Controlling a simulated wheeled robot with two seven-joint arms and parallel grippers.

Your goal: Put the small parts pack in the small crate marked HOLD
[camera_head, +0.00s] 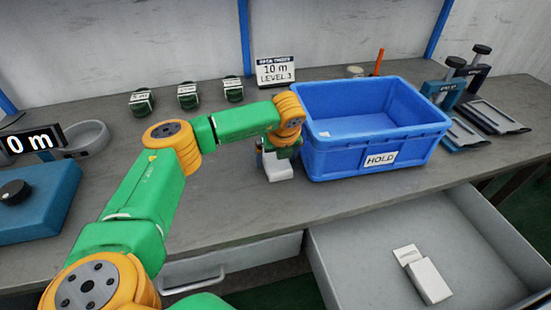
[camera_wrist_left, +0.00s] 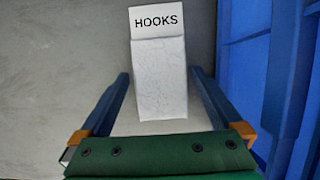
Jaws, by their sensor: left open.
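A white pack labelled HOOKS (camera_wrist_left: 160,85) lies on the grey bench; it also shows in the head view (camera_head: 279,173), partly hidden by my left gripper. My left gripper (camera_head: 270,160) is open above it, with one finger on each side of the pack in the left wrist view (camera_wrist_left: 160,76). I see no finger closed on it. Another white pack (camera_head: 428,281) lies in the open drawer. My right gripper is not in view.
The open grey drawer (camera_head: 470,235) juts out below the bench front. Blue-and-grey devices (camera_head: 495,118) stand right of the crate. The crate wall is close beside the left gripper.

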